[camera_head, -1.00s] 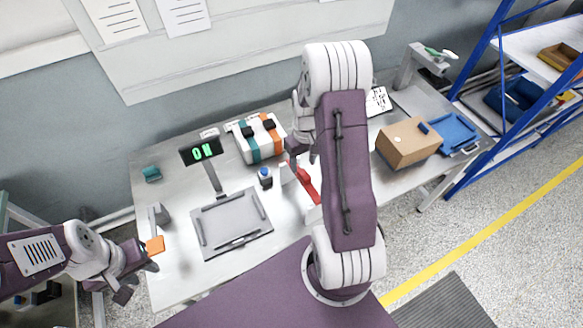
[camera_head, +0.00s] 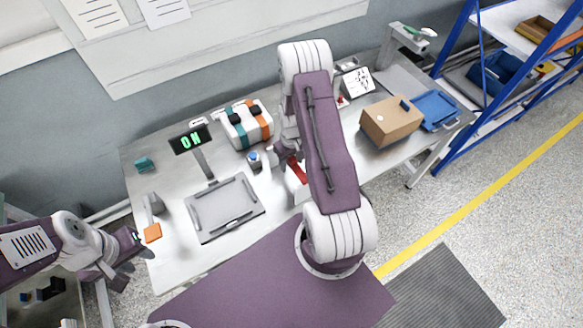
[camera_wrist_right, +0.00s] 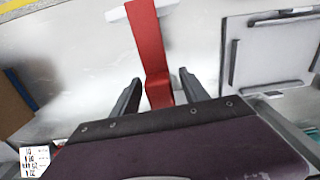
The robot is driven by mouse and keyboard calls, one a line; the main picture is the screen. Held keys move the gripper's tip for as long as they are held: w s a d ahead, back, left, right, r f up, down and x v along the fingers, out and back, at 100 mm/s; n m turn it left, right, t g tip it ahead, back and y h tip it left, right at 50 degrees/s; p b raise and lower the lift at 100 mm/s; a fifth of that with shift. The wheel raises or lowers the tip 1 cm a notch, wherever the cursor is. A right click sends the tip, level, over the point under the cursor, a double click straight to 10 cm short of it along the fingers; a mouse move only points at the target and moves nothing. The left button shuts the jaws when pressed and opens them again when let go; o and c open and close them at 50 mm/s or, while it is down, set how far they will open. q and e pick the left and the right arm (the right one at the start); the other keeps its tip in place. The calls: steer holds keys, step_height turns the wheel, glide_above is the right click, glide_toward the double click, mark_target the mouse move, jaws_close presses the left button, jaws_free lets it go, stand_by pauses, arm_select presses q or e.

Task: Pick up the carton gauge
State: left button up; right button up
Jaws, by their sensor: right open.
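A red bent strip (camera_head: 297,170), which appears to be the carton gauge, rests on a white block on the bench, partly hidden behind my right arm. In the right wrist view the red strip (camera_wrist_right: 150,45) runs from the white piece (camera_wrist_right: 140,9) at the top down between my fingers. My right gripper (camera_wrist_right: 160,80) is open, one finger on each side of the strip's lower end, with a gap showing on both sides. My left gripper (camera_head: 128,266) is open and empty off the bench's left front corner.
A grey tray plate (camera_head: 224,208) lies left of the strip, with a blue-topped button (camera_head: 253,158) behind it. A display (camera_head: 190,140), a striped case (camera_head: 246,124), a cardboard box (camera_head: 391,121) and a blue tray (camera_head: 436,108) stand farther back or right.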

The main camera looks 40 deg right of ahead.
steer(key=shift+w+f, duration=0.1)
steer(key=shift+w, duration=0.05)
steer(key=c, duration=0.5)
jaws_close()
stand_by(0.7)
